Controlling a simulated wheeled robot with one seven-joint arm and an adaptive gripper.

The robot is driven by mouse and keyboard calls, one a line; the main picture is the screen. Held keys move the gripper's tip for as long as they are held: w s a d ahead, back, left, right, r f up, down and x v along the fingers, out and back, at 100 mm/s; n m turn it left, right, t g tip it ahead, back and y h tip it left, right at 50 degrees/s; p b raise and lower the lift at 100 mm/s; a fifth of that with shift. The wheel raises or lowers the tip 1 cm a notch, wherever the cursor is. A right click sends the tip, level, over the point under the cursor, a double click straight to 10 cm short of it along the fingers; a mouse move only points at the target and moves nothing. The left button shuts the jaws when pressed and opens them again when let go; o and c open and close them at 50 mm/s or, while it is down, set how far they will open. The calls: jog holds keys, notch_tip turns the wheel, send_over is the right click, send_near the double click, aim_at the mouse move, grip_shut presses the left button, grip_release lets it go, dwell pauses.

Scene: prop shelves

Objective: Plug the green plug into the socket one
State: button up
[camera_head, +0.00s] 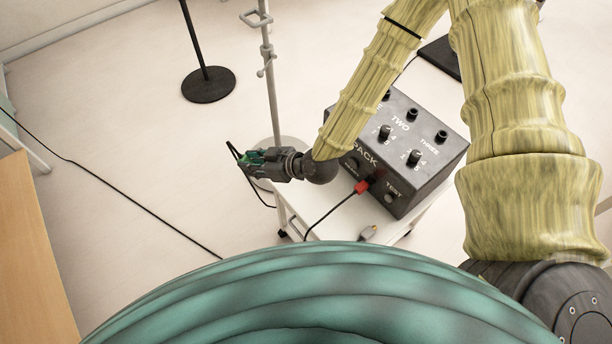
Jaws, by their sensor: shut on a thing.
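My gripper (248,159) is left of the black box and points left, away from it. It is shut on the green plug (243,160), which shows only in part between the fingers. A black cable loops down from the plug. The black box (428,182) has labels TWO and THREE on its top, with a row of round sockets along the far edge. A socket (413,114) near TWO and a socket (441,137) near THREE look empty. My forearm crosses the left part of the box and hides the label for socket one; a socket edge (386,95) shows beside the arm.
A grey plug (368,232) lies on the white cart (330,228). A grey pole (269,90) stands behind my gripper. A black stand base (208,85) and a wooden surface (35,250) are at left.

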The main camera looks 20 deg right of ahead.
jog(key=s+d+f+n+g+h+b, duration=0.1)
jog(key=s+f+n+g+h+b, duration=0.35)
jog(key=f+n+g+b, duration=0.5)
jog(key=s+d+f+n+h+b, duration=0.1)
jog(key=d+f+b, duration=0.1)
jog(key=d+b, duration=0.1)
jog(key=s+d+f+n+h+b, duration=0.1)
jog(key=d+f+b, duration=0.1)
jog(key=d, duration=0.3)
jog(key=s+d+f+n+t+h+b, duration=0.1)
jog(key=s+d+h+b, duration=0.1)
jog(key=d+b, duration=0.2)
jog(key=shift+s+d+f+b, duration=0.1)
jog(key=shift+f+b, duration=0.25)
jog(key=shift+f, duration=0.05)
jog(key=shift+s+d+r, duration=0.1)
jog(key=shift+d+r, duration=0.05)
jog(key=shift+d, duration=0.35)
